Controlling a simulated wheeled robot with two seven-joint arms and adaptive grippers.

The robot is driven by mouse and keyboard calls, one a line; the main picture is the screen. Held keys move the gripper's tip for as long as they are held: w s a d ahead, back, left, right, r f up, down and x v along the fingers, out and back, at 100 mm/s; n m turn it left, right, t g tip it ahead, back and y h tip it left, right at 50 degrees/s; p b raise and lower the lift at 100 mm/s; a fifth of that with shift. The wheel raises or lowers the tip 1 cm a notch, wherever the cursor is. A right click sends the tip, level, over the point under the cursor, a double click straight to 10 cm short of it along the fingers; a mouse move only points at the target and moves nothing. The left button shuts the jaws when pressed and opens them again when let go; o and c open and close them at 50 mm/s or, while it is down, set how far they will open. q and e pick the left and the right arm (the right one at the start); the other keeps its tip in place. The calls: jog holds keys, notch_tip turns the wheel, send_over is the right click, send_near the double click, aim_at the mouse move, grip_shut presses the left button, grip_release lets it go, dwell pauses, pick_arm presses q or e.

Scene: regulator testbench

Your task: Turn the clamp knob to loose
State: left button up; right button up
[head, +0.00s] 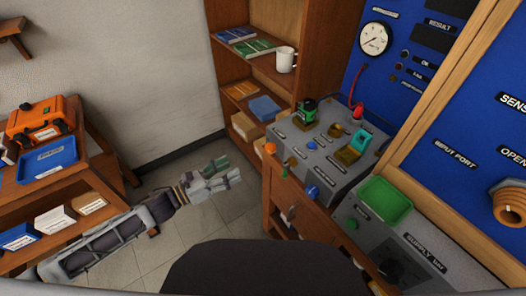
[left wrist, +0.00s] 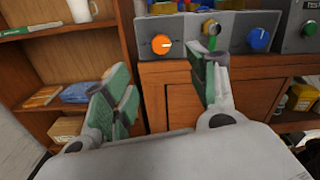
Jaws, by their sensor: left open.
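A grey test unit (head: 335,150) stands on a wooden cabinet at the right. Its front face carries an orange knob (head: 270,148) with a white pointer mark and a blue knob (head: 312,192), with a brass fitting (left wrist: 210,30) between them. The orange knob (left wrist: 162,46) and blue knob (left wrist: 260,38) also show in the left wrist view. I cannot read which one is the clamp knob. My left gripper (head: 228,172) is open and empty, left of the unit and apart from it. In the left wrist view its green-padded fingers (left wrist: 163,85) are spread below the orange knob. My right gripper is not in view.
A bookshelf (head: 253,62) with a white mug (head: 286,59) stands behind the unit. A supply unit (head: 415,240) with a green tray (head: 384,201) stands to its right. A shelf with an orange case (head: 42,120) is at the left. The floor between is clear.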

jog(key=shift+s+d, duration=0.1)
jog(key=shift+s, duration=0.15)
pick_arm(q)
jog(key=shift+w+d, duration=0.15)
jog(key=shift+d, duration=0.05)
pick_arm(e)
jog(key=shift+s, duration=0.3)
pick_arm(q)
send_near(268, 149)
jog(key=p+x, duration=0.1)
jog(key=x, duration=0.5)
jog(key=shift+w+a, duration=0.1)
jog(key=shift+w, duration=0.05)
jog(key=shift+p+x, duration=0.4)
jog(key=shift+x, duration=0.65)
jog(key=shift+f, duration=0.1)
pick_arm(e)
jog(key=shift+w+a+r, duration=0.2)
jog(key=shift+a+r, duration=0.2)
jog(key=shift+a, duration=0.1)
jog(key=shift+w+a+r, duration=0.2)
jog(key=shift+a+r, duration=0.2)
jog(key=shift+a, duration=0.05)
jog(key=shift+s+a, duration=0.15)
